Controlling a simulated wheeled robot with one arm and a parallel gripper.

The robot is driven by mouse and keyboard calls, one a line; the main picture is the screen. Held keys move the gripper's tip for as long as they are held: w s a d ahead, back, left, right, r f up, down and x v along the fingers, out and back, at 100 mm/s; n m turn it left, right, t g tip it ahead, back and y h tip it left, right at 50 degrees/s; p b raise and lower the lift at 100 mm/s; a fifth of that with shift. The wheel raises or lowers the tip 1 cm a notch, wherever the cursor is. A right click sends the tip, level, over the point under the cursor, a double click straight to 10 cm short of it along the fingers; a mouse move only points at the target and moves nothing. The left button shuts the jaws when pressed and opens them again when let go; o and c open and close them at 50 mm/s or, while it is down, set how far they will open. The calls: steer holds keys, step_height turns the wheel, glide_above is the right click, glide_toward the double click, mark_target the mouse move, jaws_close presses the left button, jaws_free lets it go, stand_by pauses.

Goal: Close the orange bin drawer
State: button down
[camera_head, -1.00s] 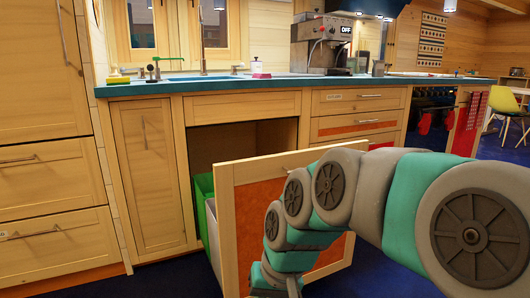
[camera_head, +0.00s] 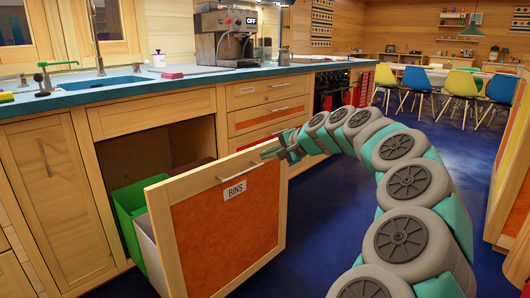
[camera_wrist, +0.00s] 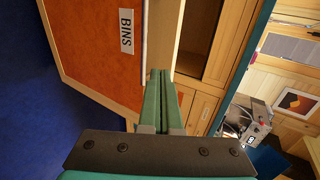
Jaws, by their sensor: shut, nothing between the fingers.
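The orange bin drawer (camera_head: 222,236) stands pulled out from the counter, with an orange front panel in a pale wood frame and a BINS label. The drawer front also shows in the wrist view (camera_wrist: 95,60). A green bin (camera_head: 128,205) and a pale grey bin (camera_head: 148,245) sit behind the front. My gripper (camera_head: 283,151) is at the top right corner of the drawer front. In the wrist view, the green fingers (camera_wrist: 161,78) are together and empty, beside the front's top edge. I cannot tell whether they touch it.
The dark cabinet opening (camera_head: 150,155) is behind the drawer. A blue counter (camera_head: 180,83) with a sink and a coffee machine (camera_head: 226,38) runs above. Blue floor (camera_head: 310,225) is clear to the right. Chairs and a table stand at the back right.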

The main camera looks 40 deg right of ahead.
glide_toward(238, 158)
step_height(238, 158, down, 3)
steer(key=w, duration=0.2)
steer(key=shift+w+f, duration=0.1)
steer(key=shift+w, duration=1)
steer(key=shift+w+a, duration=0.1)
steer(key=shift+w, duration=0.55)
